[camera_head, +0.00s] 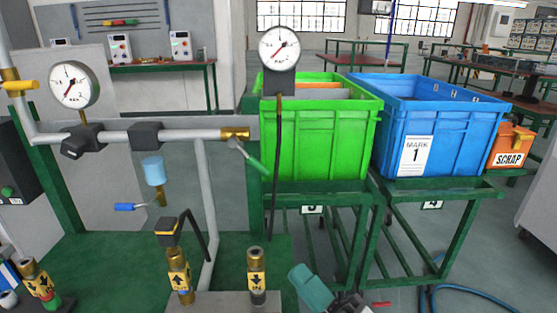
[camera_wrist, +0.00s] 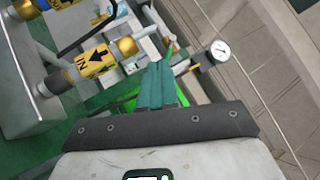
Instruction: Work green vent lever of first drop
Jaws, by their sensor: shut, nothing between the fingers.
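The green vent lever (camera_head: 252,158) hangs from a brass valve (camera_head: 236,134) at the right end of the grey horizontal pipe (camera_head: 190,134). It slants down to the right, in front of the green bin's left edge. My gripper (camera_head: 302,275) shows at the bottom of the head view, below and right of the lever and apart from it. Its teal fingers are together and hold nothing. In the wrist view the shut fingers (camera_wrist: 158,85) point up the picture.
A dial gauge (camera_head: 279,49) stands above the lever with a dark hose. Brass arrow-marked fittings (camera_head: 257,275) stand left of my gripper. A green bin (camera_head: 320,137) and blue bin (camera_head: 440,125) stand behind on green stands. A blue-handled valve (camera_head: 130,207) hangs left.

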